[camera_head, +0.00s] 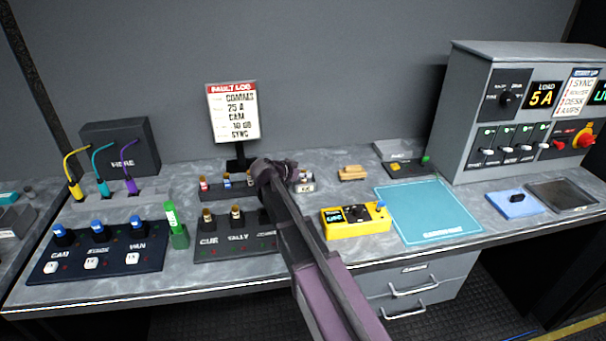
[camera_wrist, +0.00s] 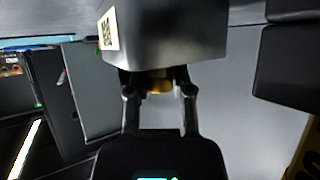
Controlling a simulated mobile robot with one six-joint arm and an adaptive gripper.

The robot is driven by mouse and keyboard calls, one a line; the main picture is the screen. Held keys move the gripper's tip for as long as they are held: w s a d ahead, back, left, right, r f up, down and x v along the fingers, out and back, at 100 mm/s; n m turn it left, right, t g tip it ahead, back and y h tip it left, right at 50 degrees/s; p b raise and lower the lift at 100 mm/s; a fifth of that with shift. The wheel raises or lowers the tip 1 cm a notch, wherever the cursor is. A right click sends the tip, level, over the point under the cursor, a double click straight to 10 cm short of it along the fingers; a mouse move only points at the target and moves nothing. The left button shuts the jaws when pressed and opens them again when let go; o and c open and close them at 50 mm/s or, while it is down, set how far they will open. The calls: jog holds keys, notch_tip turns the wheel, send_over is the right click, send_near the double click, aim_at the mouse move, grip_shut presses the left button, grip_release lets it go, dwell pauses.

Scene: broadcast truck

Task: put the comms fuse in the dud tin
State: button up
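My gripper (camera_head: 274,172) is over the middle of the bench, beside the back fuse rack (camera_head: 215,193). In the wrist view my gripper (camera_wrist: 159,88) has its two fingers apart, with a small yellowish piece (camera_wrist: 159,86) between them. I cannot tell whether they grip it or what it is. A dark box shape with a pale label (camera_wrist: 108,30) covers the view just beyond the fingertips. The front rack (camera_head: 222,246) reads CUE and TALLY; its right end is behind my arm. I cannot pick out the comms fuse.
The fault log sign (camera_head: 233,112) stands behind the racks. A yellow tester (camera_head: 356,221), a teal mat (camera_head: 432,212) and a tan block (camera_head: 352,173) lie to the right. A switch cabinet (camera_head: 458,120) stands at the far right; a button panel (camera_head: 98,264) is at left.

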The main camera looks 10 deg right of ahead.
jog(key=shift+o, duration=1.4)
jog(key=shift+r, duration=0.15)
jog(key=shift+r, duration=0.15)
jog(key=p+v, duration=0.6)
jog(key=v, duration=0.6)
